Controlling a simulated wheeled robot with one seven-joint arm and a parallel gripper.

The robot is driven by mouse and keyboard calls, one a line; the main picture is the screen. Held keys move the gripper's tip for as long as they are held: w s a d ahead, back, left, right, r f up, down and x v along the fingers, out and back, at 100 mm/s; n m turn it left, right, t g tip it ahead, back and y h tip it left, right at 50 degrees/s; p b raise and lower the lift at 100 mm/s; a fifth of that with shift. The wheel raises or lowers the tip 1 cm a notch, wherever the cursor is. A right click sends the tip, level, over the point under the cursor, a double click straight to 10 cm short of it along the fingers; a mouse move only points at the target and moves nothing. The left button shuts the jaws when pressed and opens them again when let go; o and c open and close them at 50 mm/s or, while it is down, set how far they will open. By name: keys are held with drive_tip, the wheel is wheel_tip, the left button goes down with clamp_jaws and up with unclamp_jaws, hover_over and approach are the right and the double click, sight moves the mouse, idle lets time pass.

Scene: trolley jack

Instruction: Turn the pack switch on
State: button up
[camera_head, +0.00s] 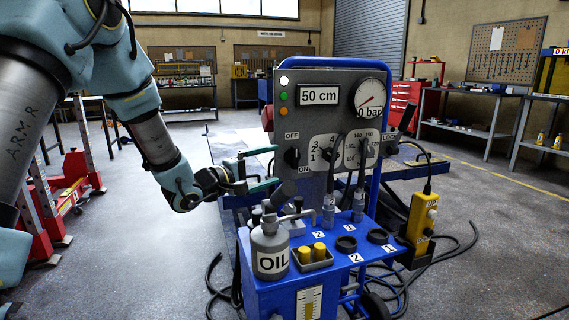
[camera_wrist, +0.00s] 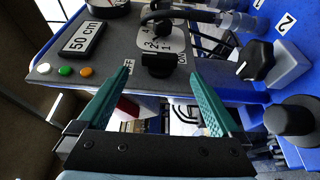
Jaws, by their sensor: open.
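The pack switch (camera_head: 292,157) is a black knob at the left of the grey control panel, between OFF above and ON below. In the wrist view the knob (camera_wrist: 160,65) lies between the ends of my open fingers. My gripper (camera_head: 277,166) is just left of the knob, one teal finger above its level and one below. It is empty, and in the wrist view (camera_wrist: 162,72) a gap shows on each side of the knob. I cannot tell whether the fingertips reach along its sides or stop short. The knob's exact setting is not clear.
The panel (camera_head: 345,76) has lamps, a 50 cm display, a round gauge (camera_head: 370,97) and other dials to the right. Below, the blue cart holds an oil can (camera_head: 270,248), yellow caps and hoses. A yellow pendant (camera_head: 421,217) hangs at its right.

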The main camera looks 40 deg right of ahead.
sight(293, 159)
drive_tip(key=d, duration=0.9)
drive_tip(key=shift+w+d, duration=0.1)
drive_tip(key=shift+d, duration=0.1)
drive_tip(key=c, duration=1.2)
